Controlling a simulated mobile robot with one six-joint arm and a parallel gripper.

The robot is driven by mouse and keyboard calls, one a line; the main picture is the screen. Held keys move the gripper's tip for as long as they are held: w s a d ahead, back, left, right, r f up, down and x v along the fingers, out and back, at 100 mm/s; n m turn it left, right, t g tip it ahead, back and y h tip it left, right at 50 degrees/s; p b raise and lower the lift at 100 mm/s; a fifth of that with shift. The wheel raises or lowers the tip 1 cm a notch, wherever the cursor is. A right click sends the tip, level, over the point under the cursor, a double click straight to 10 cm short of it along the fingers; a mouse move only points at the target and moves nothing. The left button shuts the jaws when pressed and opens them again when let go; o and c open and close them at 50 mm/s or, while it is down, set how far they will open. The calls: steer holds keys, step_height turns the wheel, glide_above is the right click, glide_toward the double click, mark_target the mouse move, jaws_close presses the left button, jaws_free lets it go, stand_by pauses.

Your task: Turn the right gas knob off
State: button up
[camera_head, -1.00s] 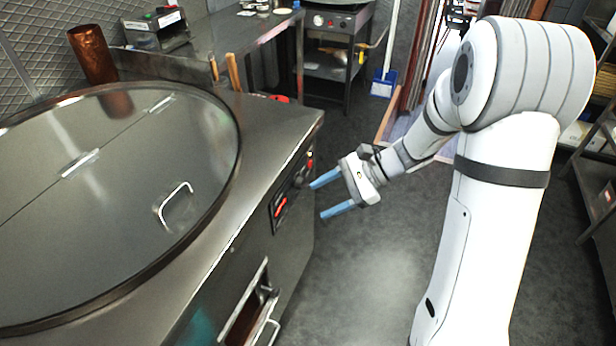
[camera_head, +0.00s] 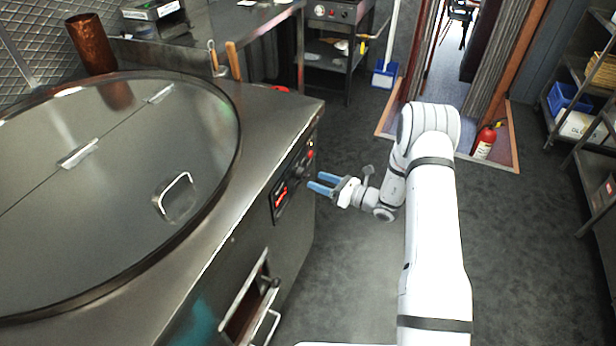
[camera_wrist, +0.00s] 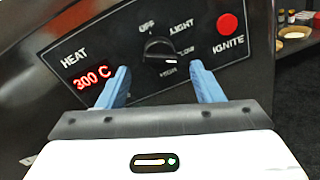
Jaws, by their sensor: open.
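The gas knob (camera_wrist: 160,66) is black and round, on the dark control panel (camera_wrist: 130,42) of the tandoor's front. OFF, LIGHT, LOW and another label, hard to read, surround it. A short white mark on it sits towards the LOW side; its exact setting is hard to tell. It is the only knob I see on this panel, small and dark in the head view (camera_head: 298,173). My gripper (camera_head: 316,181) is open and empty, facing the panel. In the wrist view its blue fingers (camera_wrist: 160,70) appear either side of the knob; I cannot tell whether they touch it.
A red IGNITE button (camera_wrist: 228,23) is right of the knob, and a red 300 C display (camera_wrist: 91,78) left. The tandoor's lid (camera_head: 120,150) is closed. An opening with a handle (camera_head: 268,325) is below the panel. Floor around my arm is clear.

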mark_target(303, 175)
steer(key=shift+x, duration=2.25)
steer(key=shift+c, duration=0.3)
steer(key=c, duration=0.9)
steer(key=shift+f, duration=0.1)
